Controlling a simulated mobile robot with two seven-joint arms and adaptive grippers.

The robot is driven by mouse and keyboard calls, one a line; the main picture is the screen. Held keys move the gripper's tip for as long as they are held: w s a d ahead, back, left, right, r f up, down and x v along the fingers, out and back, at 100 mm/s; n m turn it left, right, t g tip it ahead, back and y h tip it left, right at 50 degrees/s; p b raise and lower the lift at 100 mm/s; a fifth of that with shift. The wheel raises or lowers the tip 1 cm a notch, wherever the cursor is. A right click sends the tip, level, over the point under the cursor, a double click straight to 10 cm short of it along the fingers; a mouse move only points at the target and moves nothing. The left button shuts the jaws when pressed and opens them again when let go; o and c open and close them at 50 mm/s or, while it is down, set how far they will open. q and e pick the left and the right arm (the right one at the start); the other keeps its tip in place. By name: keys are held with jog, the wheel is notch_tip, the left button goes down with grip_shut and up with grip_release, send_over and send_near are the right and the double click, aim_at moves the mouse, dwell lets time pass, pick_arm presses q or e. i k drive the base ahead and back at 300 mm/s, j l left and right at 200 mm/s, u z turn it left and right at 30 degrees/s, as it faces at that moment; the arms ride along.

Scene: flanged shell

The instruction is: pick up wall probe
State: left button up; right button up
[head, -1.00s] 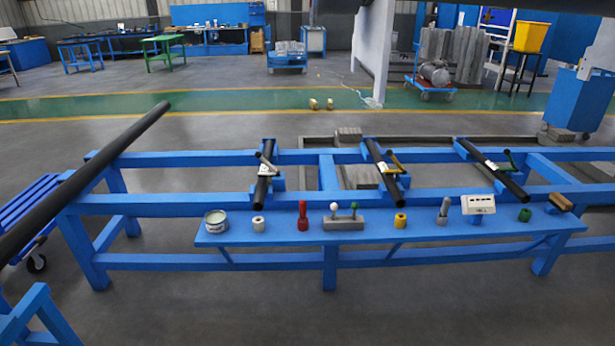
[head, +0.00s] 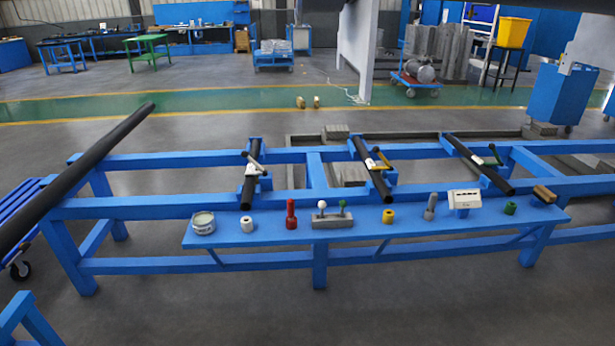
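A blue shelf (head: 270,234) on the front of a blue frame bench holds a row of small items. A grey block (head: 333,222) bears a white-topped piece (head: 322,205) and a green-topped piece (head: 342,204), both upright. A grey upright piece (head: 430,205) stands farther right, beside a white boxed device (head: 464,200). A red piece (head: 291,214) stands left of the block, and a yellow cylinder (head: 388,215) right of it. I cannot tell which item is the wall probe. Neither gripper is in view.
A tin (head: 203,223), a white cylinder (head: 247,224), a green cylinder (head: 510,208) and a brush-like block (head: 544,194) share the shelf. Three short dark pipes lie across the bench. A long dark pipe (head: 80,175) juts out at left. Floor before the bench is clear.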

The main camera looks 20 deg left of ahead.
aim_at(433, 197)
jog(key=i+j, duration=0.25)
jog(key=i, duration=0.25)
jog(key=i+j+u, duration=0.15)
jog(key=i, duration=0.4)
jog(key=i+j, duration=0.3)
jog(key=i, duration=0.2)
jog(key=i+j+u, duration=0.1)
jog(key=i, duration=0.45)
jog(key=j, duration=0.1)
